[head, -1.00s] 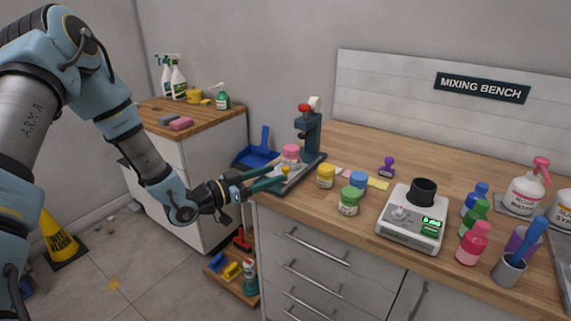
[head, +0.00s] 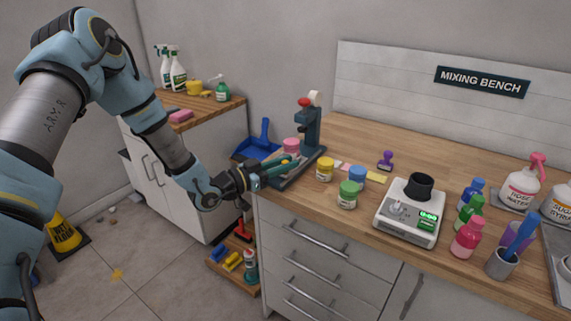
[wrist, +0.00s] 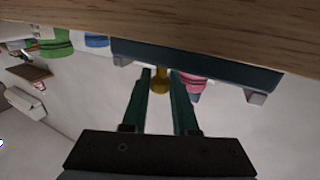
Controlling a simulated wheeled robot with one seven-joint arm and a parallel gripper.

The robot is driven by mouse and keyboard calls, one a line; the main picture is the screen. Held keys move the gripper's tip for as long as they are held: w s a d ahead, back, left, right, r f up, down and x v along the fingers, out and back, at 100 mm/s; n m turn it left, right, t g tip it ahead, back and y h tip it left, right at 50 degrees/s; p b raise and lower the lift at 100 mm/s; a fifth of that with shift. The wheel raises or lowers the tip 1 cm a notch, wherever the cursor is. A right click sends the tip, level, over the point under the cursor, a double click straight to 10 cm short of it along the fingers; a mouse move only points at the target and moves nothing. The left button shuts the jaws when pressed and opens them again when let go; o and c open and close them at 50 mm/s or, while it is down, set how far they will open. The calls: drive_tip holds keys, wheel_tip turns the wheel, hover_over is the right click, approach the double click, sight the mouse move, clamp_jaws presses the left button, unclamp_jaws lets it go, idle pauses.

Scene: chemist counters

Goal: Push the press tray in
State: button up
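The dark teal press (head: 308,125) with a red-topped lever stands at the counter's left end. My gripper (head: 284,164) reaches in low from the left at the press front. In the wrist view, its teal fingers (wrist: 161,82) lie on both sides of a yellow knob (wrist: 161,79), which fills the gap between the tips. The fingers mostly hide the tray in the head view.
A yellow jar (head: 325,172), green jar (head: 348,194) and blue jar (head: 357,175) stand right of the press. A scale (head: 408,215) is farther right. Counter drawers (head: 310,250) lie below my gripper. A blue dustpan (head: 257,145) is behind, in the gap between counters.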

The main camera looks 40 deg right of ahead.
clamp_jaws()
idle(0.9)
